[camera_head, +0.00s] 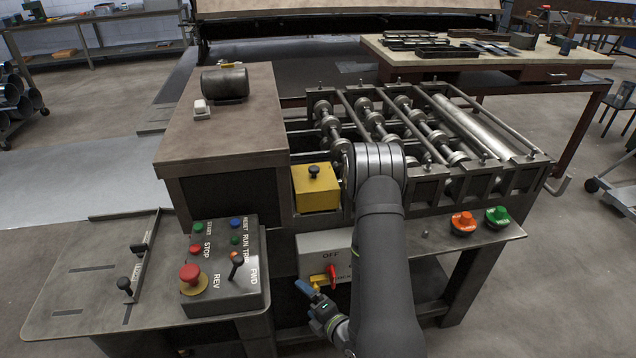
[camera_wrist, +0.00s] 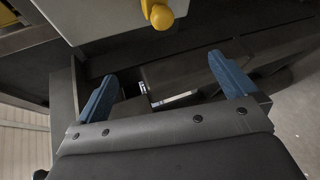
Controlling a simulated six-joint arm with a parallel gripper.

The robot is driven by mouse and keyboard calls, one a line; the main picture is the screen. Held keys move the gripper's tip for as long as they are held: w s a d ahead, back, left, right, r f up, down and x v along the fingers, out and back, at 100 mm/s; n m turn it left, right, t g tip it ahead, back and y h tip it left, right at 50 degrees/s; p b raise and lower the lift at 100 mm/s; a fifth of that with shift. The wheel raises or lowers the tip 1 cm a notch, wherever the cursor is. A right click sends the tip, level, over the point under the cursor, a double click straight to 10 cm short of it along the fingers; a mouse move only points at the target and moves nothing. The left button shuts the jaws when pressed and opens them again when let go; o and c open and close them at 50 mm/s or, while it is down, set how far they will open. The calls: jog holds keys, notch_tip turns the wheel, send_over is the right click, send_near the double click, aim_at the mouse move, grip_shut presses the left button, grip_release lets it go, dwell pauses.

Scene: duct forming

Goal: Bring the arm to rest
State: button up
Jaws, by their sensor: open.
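My gripper (camera_wrist: 165,90) is open in the wrist view, with its two blue fingers spread and nothing between them. In the head view my gripper (camera_head: 306,290) hangs low at the machine's front, just left of and below the OFF switch box (camera_head: 312,246). The box carries a red handle (camera_head: 332,274) and a yellow part (camera_head: 318,281), close to the blue fingertips. The wrist view shows part of a pale box with a yellow knob (camera_wrist: 161,17) beyond the fingers. My arm hides the right part of the switch box.
A grey control panel (camera_head: 228,290) with a red stop button (camera_head: 191,277) and a lever stands left of my gripper. A yellow block (camera_head: 317,190) with a black knob sits above. Orange (camera_head: 463,222) and green (camera_head: 497,215) knobs lie right. The roller frame (camera_head: 480,185) is behind my arm.

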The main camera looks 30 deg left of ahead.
jog(key=w+a+r+m, duration=0.1)
jog(key=r, duration=0.2)
jog(key=w+a+r+m+t, duration=0.1)
jog(key=r, duration=0.1)
jog(key=w+a+r+m+h, duration=0.1)
jog(key=w+r, duration=0.1)
jog(key=r, duration=0.1)
jog(key=shift+a+r, duration=0.25)
jog(key=shift+r, duration=0.1)
jog(key=d+r+m+t+h, duration=0.2)
jog(key=d+r+m, duration=0.1)
jog(key=r+m, duration=0.8)
jog(key=d+r+m+t+h, duration=0.2)
jog(key=d+r+m, duration=0.1)
jog(key=r+m, duration=0.8)
jog(key=x, duration=0.9)
jog(key=shift+w, duration=0.35)
jog(key=shift+a+r, duration=0.1)
jog(key=v, duration=1)
jog(key=shift+s, duration=0.1)
